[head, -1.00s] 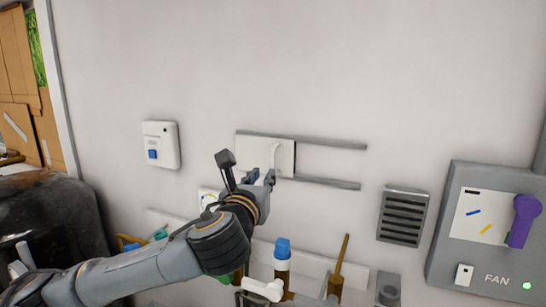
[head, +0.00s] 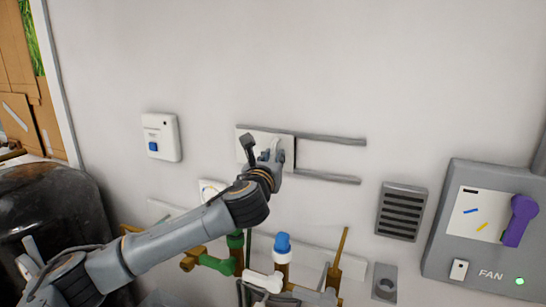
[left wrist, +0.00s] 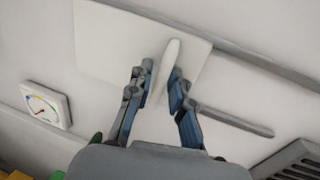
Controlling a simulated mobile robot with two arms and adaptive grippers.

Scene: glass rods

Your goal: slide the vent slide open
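The vent slide (head: 289,151) is a white plate at the left end of two grey rails on the wall. Its raised white handle shows in the left wrist view (left wrist: 168,59), on the white plate (left wrist: 112,42). My left gripper (head: 263,152) is at the plate and hides much of it in the head view. In the left wrist view its fingers (left wrist: 162,76) stand apart, one on each side of the handle. The left finger shows a small gap to the handle; whether the right finger touches it is unclear. My right gripper is not in view.
The rails (head: 330,140) run on to the right over bare wall. A grey vent grille (head: 402,211) and a fan box (head: 480,225) with a purple lever are further right. Below are pipes and a blue-capped valve (head: 282,243). A white switch box (head: 161,137) is at left.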

